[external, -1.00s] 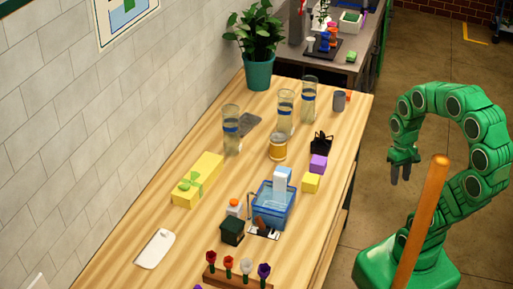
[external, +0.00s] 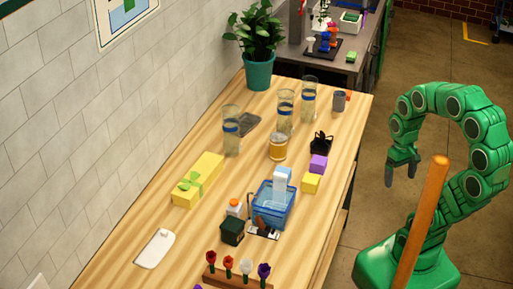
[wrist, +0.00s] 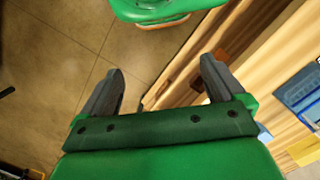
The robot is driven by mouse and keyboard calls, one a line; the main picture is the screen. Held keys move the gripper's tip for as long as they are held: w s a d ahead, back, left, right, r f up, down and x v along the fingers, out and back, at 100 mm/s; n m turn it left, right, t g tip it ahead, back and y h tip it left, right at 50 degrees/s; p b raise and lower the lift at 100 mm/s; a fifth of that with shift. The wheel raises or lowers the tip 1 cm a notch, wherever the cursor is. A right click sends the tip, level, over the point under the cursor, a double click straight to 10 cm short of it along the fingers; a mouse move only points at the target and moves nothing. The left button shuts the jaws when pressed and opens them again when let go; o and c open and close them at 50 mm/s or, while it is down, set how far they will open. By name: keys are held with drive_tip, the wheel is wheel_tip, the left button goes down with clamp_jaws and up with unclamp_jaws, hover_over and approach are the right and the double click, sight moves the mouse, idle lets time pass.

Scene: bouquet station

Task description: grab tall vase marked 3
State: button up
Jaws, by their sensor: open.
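Three tall clear glass vases with blue bands stand upright on the wooden table in the external view: a left vase (external: 231,135), a middle vase (external: 286,112) and a right, farther vase (external: 309,100). Their number marks are too small to read, so I cannot tell which is marked 3. My gripper (external: 402,173) is open and empty, off the table's right side and well apart from all the vases. In the wrist view my gripper (wrist: 160,70) shows two spread fingers with floor and the table edge beyond. No vase shows there.
An amber jar (external: 278,147) stands in front of the middle vase. A black holder (external: 321,143), purple block (external: 318,163), yellow block (external: 311,183) and blue bin (external: 288,208) line the table's right side. A potted plant (external: 259,70) is at the back. A grey mug (external: 340,101) stands right of the vases.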

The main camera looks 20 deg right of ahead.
drive_tip(key=w+a+f+n+t, duration=0.1)
drive_tip(key=w+f+t, duration=0.15)
drive_tip(key=w, duration=1.05)
drive_tip(key=w+a+f+n+t, duration=0.15)
drive_tip(key=w+t, duration=0.25)
drive_tip(key=w, duration=0.8)
drive_tip(key=n+t+y, duration=0.1)
drive_tip(key=t+y, duration=0.3)
drive_tip(key=t, duration=0.4)
approach(285, 111)
drive_tip(key=w+f, duration=0.3)
drive_tip(key=w, duration=0.1)
drive_tip(key=shift+d, duration=0.3)
drive_tip(key=shift+w+a+r, duration=0.15)
drive_tip(key=shift+w+a, duration=0.05)
drive_tip(key=shift+w, duration=0.15)
drive_tip(key=shift+d+x, duration=0.15)
drive_tip(key=shift+x, duration=1.75)
drive_tip(key=shift+d+x, duration=0.15)
drive_tip(key=shift+x, duration=1.75)
drive_tip(key=shift+c, duration=0.3)
clamp_jaws()
